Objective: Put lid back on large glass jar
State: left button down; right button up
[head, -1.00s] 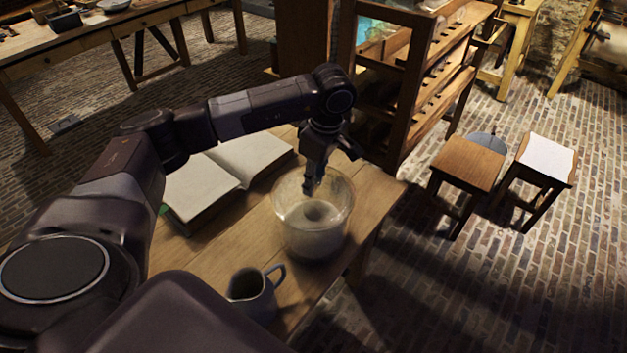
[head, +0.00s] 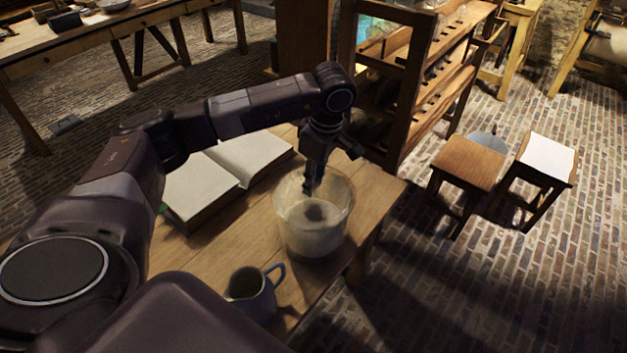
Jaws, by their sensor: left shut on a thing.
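The large glass jar (head: 313,238) stands upright near the right edge of the wooden table. It is see-through, with a pale content and a dark round spot in its middle. My left gripper (head: 309,190) points straight down at the middle of the jar's mouth. It is shut on the lid, which is clear and hard to tell from the jar's rim. I cannot tell whether the lid touches the rim. My right gripper is not in view.
An open book (head: 207,187) lies left of the jar on the table (head: 205,250). A grey mug (head: 254,296) stands in front of the jar. A wooden shelf (head: 440,85) and two stools (head: 467,163) stand beyond, on the brick floor.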

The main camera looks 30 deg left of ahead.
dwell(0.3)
pick_arm(q)
jog(key=c, duration=1.6)
grip_release()
jog(key=o, duration=0.5)
jog(key=shift+c, duration=0.2)
jog(key=shift+r, duration=0.1)
jog(key=shift+r+p, duration=2)
jog(key=shift+r, duration=1.4)
